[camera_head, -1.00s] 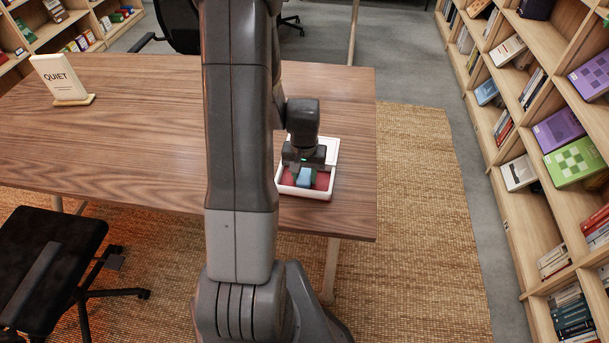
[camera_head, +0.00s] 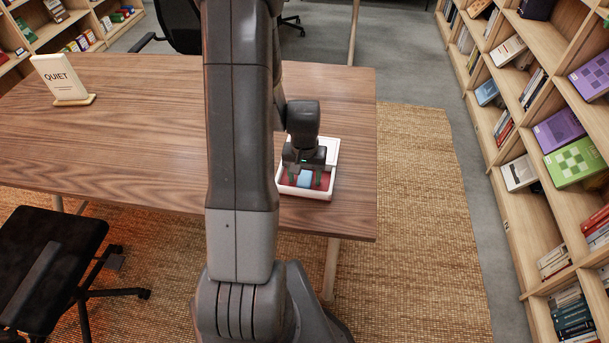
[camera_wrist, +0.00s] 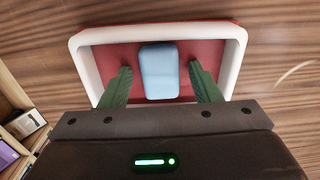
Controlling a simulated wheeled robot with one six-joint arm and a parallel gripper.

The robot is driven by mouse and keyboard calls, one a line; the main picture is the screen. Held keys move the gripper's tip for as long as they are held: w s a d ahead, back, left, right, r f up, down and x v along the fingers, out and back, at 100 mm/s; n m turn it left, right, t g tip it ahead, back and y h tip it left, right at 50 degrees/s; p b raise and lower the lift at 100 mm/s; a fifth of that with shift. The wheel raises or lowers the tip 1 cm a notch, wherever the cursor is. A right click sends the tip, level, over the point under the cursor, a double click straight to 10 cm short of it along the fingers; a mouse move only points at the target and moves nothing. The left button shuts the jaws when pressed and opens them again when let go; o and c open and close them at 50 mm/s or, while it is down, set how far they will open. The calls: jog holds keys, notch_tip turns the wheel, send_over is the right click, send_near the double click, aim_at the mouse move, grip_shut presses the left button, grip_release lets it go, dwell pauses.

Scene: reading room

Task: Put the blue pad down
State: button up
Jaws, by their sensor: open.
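The blue pad (camera_wrist: 159,72) lies on the red floor of a white-rimmed tray (camera_wrist: 238,46) in the wrist view. In the head view the blue pad (camera_head: 305,179) shows just below my gripper, inside the tray (camera_head: 312,194) near the table's right end. My gripper (camera_wrist: 159,80) is open. Its two green fingers stand on either side of the pad, with a gap on each side. In the head view my gripper (camera_head: 305,178) is low over the tray and hides part of it.
The wooden table (camera_head: 120,120) is clear between the tray and a QUIET sign (camera_head: 62,80) at the far left. A black chair (camera_head: 50,255) stands at the front left. Bookshelves (camera_head: 545,140) line the right side, beyond a woven rug (camera_head: 420,200).

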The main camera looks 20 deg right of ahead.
aim_at(305, 178)
notch_tip(305, 178, up, 12)
jog(key=shift+f, duration=0.15)
dwell(0.5)
notch_tip(305, 178, down, 12)
jog(key=shift+f, duration=0.1)
jog(key=shift+r, duration=1.05)
